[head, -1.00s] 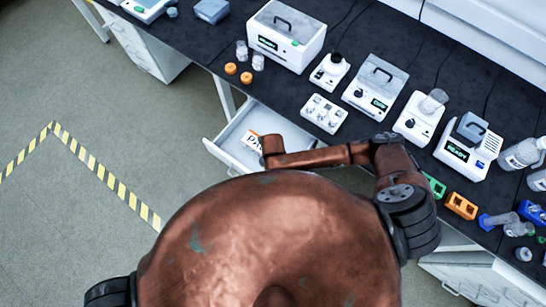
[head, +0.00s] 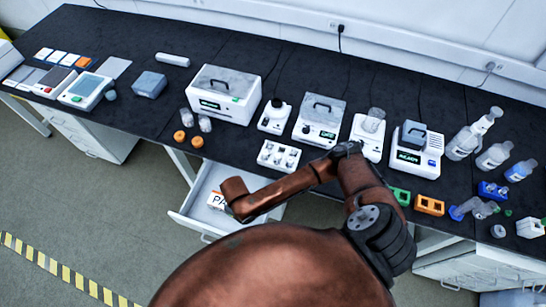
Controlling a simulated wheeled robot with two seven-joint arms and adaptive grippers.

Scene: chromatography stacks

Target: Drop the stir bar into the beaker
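A clear glass beaker (head: 374,120) stands upright on a small white device (head: 366,145), which looks like a stirrer plate, towards the back of the black bench. I cannot make out a stir bar in this view; it may be too small to see or hidden. My copper-coloured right arm reaches over the bench's front edge and bends left above the open drawer, in front of the beaker. No fingers show at its end, so I see neither gripper. My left arm is not in view.
An open drawer (head: 187,212) with a labelled box (head: 215,200) juts out below the bench (head: 232,150). A white holder (head: 279,156) with small items lies near the edge. Boxy instruments (head: 224,94) line the back. Bottles (head: 462,143) and coloured racks (head: 430,205) stand right.

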